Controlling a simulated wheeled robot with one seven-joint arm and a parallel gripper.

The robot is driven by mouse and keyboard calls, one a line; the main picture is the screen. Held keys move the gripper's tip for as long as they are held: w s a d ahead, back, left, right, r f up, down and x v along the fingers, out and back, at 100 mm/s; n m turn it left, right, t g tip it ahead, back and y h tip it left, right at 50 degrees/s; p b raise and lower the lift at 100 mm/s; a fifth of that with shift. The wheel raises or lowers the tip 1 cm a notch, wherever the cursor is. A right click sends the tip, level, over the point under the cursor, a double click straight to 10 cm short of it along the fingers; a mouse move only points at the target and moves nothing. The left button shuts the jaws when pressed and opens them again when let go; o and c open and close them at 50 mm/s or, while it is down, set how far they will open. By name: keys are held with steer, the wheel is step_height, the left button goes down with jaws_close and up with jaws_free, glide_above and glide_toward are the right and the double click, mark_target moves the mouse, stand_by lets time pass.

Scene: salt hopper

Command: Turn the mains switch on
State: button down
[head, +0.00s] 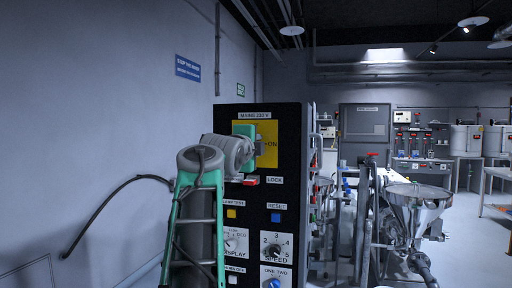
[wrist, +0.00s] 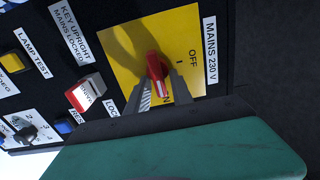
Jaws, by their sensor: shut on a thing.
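The mains switch has a red handle (wrist: 155,66) on a yellow plate (wrist: 127,44), under the label MAINS 230 V. OFF is printed on the plate's right side in the wrist view; the ON lettering is partly covered by a finger. The handle's white line points toward the ON lettering. My gripper (wrist: 159,80) is shut on the red handle, one finger on each side. In the head view the yellow plate (head: 268,158) shows ON at its right, and my gripper (head: 258,145) and arm hide much of the switch.
The black panel (head: 290,190) also carries a red LOCK part (wrist: 84,95), a yellow lamp test button (wrist: 13,62), a blue reset button (head: 275,217) and a speed knob (head: 273,251). A steel hopper (head: 416,205) stands right of it.

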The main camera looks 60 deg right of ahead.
steer(key=c, duration=1.4)
jaws_free()
steer(key=shift+c, duration=0.2)
steer(key=s+a+b, duration=0.1)
steer(key=a, duration=0.6)
steer(key=shift+a+b, duration=0.3)
steer(key=shift+b, duration=0.05)
steer(key=shift+s, duration=0.1)
